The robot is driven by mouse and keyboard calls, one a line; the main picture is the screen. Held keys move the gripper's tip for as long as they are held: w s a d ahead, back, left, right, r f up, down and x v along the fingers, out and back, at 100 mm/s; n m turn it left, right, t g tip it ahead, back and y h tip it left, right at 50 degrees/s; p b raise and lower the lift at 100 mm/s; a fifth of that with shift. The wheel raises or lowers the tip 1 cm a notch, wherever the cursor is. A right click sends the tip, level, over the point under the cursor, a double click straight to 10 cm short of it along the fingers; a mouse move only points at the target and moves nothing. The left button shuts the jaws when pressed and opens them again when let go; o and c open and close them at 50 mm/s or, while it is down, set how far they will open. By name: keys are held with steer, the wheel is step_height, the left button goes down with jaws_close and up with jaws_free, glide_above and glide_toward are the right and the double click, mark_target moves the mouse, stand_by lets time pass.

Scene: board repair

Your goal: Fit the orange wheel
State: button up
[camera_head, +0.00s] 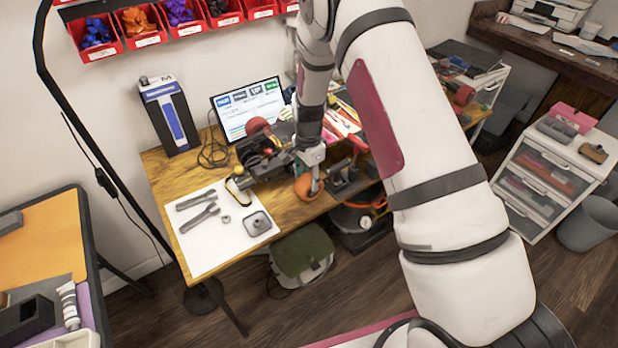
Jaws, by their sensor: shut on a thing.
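The orange wheel (304,188) is near the front edge of the wooden workbench, in the middle of the view. My gripper (315,180) points down at it and is shut on it; the fingers cover part of the wheel. Just left and behind is a dark mechanical assembly (258,152), with a reddish round part (256,126) at its top. I cannot make out its axle. A dark grey block-like fixture (343,179) stands right of the wheel. I cannot tell whether the wheel touches the bench or these parts.
A white mat (205,252) with two wrenches (200,218), a small nut and a grey square part (257,223) lies at the bench's left. A monitor (248,108) and a blue-grey box (170,115) stand behind. My arm hides much of the bench's right side.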

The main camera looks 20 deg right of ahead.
steer(key=shift+w+a+b, duration=0.2)
steer(key=shift+w+b, duration=0.3)
steer(key=shift+w, duration=0.15)
steer(key=shift+w+a+b, duration=0.2)
steer(key=shift+w+b, duration=0.3)
steer(key=shift+w, duration=0.15)
stand_by(0.8)
steer(key=shift+w+a+b, duration=0.3)
steer(key=shift+w+b, duration=0.55)
steer(key=shift+w, duration=0.1)
stand_by(1.1)
steer(key=o, duration=1.2)
steer(key=shift+c, duration=1.2)
steer(key=shift+r, duration=0.15)
